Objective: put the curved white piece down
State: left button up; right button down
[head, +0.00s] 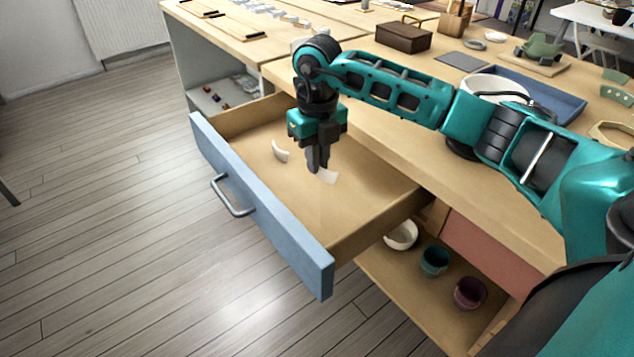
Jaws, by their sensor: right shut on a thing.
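My right gripper (318,165) points straight down inside the open drawer (340,215). It is shut on a curved white piece (328,177), whose free end sticks out to the right of the fingertips. The piece is at or just above the drawer floor; I cannot tell if it touches. A second curved white piece (280,151) lies on the drawer floor to the left of the gripper. My left gripper is not in view.
The drawer has a blue front (262,205) with a metal handle (232,196). The worktop (400,150) behind holds a blue tray (540,95), a white bowl (495,85) and a dark box (404,36). Several cups stand on the shelf below right. The near part of the drawer floor is clear.

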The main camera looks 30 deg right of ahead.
aim_at(317, 196)
notch_tip(317, 196, down, 6)
jog(key=shift+r+b, duration=0.25)
jog(key=shift+b, duration=0.3)
jog(key=shift+f, duration=0.1)
jog(key=c, duration=1.2)
grip_release()
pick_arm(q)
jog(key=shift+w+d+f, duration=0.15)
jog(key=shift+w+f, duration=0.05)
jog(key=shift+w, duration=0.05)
pick_arm(e)
notch_tip(317, 196, up, 12)
jog(key=p, duration=0.3)
jog(key=shift+r, duration=0.2)
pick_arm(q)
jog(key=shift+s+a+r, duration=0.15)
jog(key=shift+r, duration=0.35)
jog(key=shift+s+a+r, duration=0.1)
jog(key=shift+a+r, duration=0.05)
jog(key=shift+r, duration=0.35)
